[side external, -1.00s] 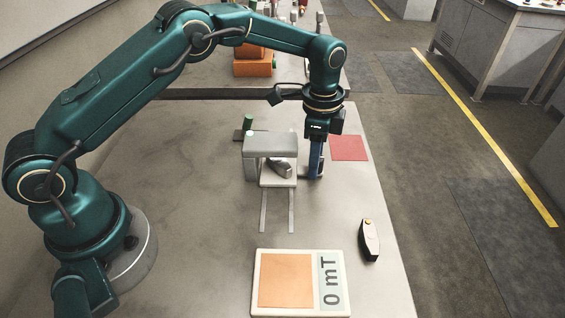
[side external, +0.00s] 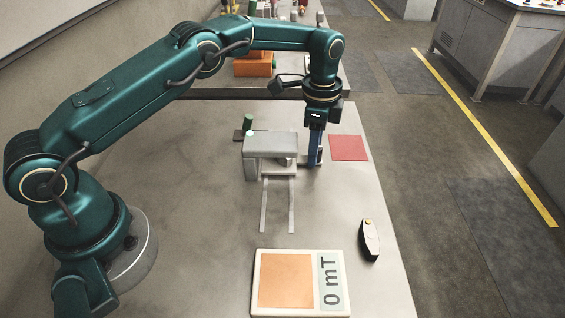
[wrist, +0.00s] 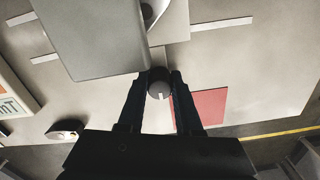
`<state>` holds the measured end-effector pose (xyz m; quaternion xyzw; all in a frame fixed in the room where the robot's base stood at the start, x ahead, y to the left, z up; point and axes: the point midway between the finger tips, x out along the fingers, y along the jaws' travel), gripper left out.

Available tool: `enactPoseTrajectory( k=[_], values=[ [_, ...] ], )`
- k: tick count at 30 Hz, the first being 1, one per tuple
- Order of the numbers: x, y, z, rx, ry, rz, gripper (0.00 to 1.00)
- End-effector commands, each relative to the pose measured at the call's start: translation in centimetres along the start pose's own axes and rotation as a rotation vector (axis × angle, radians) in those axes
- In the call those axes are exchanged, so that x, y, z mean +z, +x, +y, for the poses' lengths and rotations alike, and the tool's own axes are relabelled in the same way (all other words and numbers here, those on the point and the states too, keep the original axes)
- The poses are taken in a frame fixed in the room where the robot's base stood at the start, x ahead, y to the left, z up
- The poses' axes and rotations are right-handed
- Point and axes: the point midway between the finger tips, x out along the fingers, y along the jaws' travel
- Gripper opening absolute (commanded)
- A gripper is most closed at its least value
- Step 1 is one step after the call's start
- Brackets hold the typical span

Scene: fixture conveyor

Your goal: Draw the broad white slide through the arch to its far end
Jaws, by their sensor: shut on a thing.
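The broad white slide (side external: 279,171) sits on its track under the grey arch (side external: 270,143). Only its near edge shows in the side view; the arch hides the rest. In the wrist view part of the slide (wrist: 178,24) shows beside the arch (wrist: 90,38), with a dark and pale piece (wrist: 150,12) on it, partly cut off by the frame. My gripper (side external: 314,163) is low at the right side of the arch. In the wrist view my gripper (wrist: 160,92) is shut on a dark round knob (wrist: 159,82) with a white mark.
Two pale rails (side external: 264,207) run from the arch towards the camera, bare. A red square (side external: 348,147) lies right of my gripper. A board reading 0 mT (side external: 331,283) and a black handheld device (side external: 369,241) are nearer.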

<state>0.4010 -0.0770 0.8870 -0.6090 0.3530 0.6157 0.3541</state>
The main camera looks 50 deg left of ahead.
Motion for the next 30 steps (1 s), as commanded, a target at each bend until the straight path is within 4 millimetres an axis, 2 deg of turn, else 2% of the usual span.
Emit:
enactPoseTrajectory(
  k=[6,18,19,21,30],
  values=[
    [0.0,-0.1,-1.3,-0.008,0.001,0.019,0.0],
    [0.1,-0.2,-1.5,-0.008,0.001,0.019,0.0],
    [0.1,-0.2,-1.5,-0.008,0.001,0.019,0.41],
    [0.2,-0.2,-1.5,-0.008,0.001,0.017,0.64],
    [0.3,-0.1,-1.4,-0.004,0.001,0.012,0.64]
  ],
)
